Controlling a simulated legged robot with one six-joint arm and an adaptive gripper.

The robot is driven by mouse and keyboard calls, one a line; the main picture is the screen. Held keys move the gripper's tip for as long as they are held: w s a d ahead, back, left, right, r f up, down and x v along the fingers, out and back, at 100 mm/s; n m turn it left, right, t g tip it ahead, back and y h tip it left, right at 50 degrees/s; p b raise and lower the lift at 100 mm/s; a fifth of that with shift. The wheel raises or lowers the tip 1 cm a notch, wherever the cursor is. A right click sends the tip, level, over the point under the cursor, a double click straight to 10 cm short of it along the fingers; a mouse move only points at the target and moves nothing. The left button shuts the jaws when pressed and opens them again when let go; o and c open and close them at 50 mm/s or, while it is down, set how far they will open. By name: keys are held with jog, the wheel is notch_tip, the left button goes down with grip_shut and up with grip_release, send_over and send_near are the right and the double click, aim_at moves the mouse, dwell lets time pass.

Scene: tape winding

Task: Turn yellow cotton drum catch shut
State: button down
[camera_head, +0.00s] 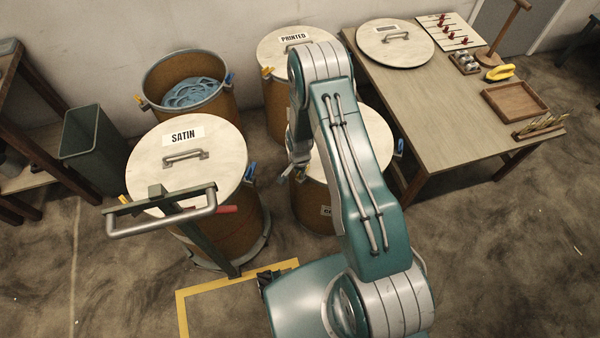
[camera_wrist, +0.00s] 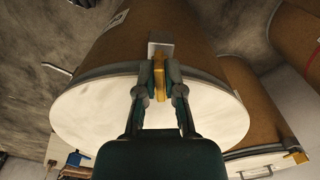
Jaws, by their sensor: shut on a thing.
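The cotton drum is a brown drum with a pale lid (camera_wrist: 95,112), filling much of the wrist view. In the head view the drum (camera_head: 312,205) stands behind my arm, which hides most of it; only a scrap of its label shows. Its yellow catch (camera_wrist: 159,78) sits at the lid rim below a grey bracket (camera_wrist: 161,48). My gripper (camera_wrist: 158,88) is shut on the yellow catch, a finger on each side. I cannot tell how far the catch is turned. In the head view my gripper (camera_head: 300,168) is at the drum's left rim, and the catch is hidden.
A satin drum (camera_head: 225,225) on a trolley with a grey handle (camera_head: 160,222) stands close on the left. The printed drum (camera_head: 273,98) and an open drum of blue material (camera_head: 190,95) stand behind. A wooden table (camera_head: 440,110) is at right. Floor at lower right is clear.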

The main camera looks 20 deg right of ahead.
jog(key=shift+f+m, duration=0.1)
jog(key=shift+m, duration=0.7)
jog(key=shift+a, duration=0.1)
jog(key=c, duration=0.8)
grip_release()
jog(key=shift+o, duration=0.2)
notch_tip(320, 180, up, 12)
jog(key=shift+w+a, duration=0.1)
